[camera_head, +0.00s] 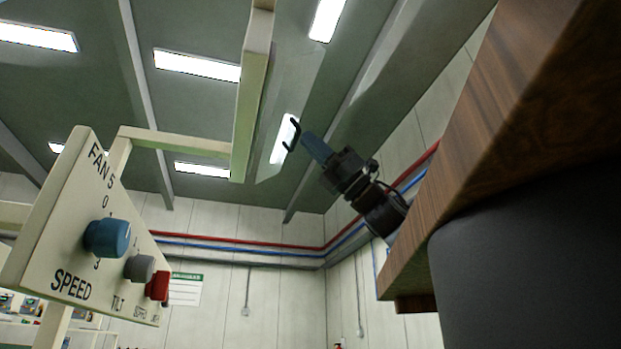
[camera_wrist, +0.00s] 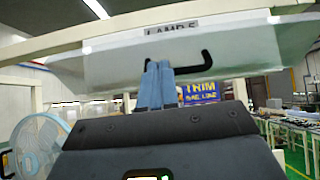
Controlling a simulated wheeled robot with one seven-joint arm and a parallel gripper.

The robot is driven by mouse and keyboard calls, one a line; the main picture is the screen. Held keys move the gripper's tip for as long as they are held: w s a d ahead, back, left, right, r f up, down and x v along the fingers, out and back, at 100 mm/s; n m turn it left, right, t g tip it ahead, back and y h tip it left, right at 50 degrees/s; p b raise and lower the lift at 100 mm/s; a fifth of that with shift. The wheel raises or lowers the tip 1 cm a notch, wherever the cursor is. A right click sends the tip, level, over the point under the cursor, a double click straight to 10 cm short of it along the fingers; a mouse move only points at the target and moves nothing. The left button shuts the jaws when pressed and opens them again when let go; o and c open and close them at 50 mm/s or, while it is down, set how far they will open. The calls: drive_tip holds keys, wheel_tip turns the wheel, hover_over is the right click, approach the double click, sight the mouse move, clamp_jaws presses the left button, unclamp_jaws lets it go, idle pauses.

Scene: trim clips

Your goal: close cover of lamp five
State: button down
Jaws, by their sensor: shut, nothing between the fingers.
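The cover of lamp five (camera_wrist: 105,66) is a wide translucent panel under a label reading LAMP 5 (camera_wrist: 172,28). In the head view the cover (camera_head: 271,158) shows as a slanted, see-through sheet beside a cream beam. Its black bracket handle (camera_head: 292,134) also shows in the wrist view (camera_wrist: 207,62). My gripper (camera_head: 306,138) has blue fingers, shut and empty, with their tips close to the handle. In the wrist view my gripper (camera_wrist: 157,66) overlaps the left part of the handle; I cannot tell whether they touch.
A cream frame beam (camera_head: 253,90) runs beside the cover. A FAN 5 control panel (camera_head: 95,235) with blue, grey and red controls stands at left. A wooden board edge (camera_head: 480,130) is at right. A blue fan (camera_wrist: 38,145) stands lower left in the wrist view.

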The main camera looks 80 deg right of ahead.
sight(298, 119)
drive_tip(key=r, duration=0.3)
drive_tip(key=shift+w+a+r+p, duration=0.1)
drive_tip(key=shift+w+r+p, duration=0.1)
drive_tip(key=shift+r+p, duration=0.2)
drive_tip(key=shift+f, duration=0.1)
idle(1.0)
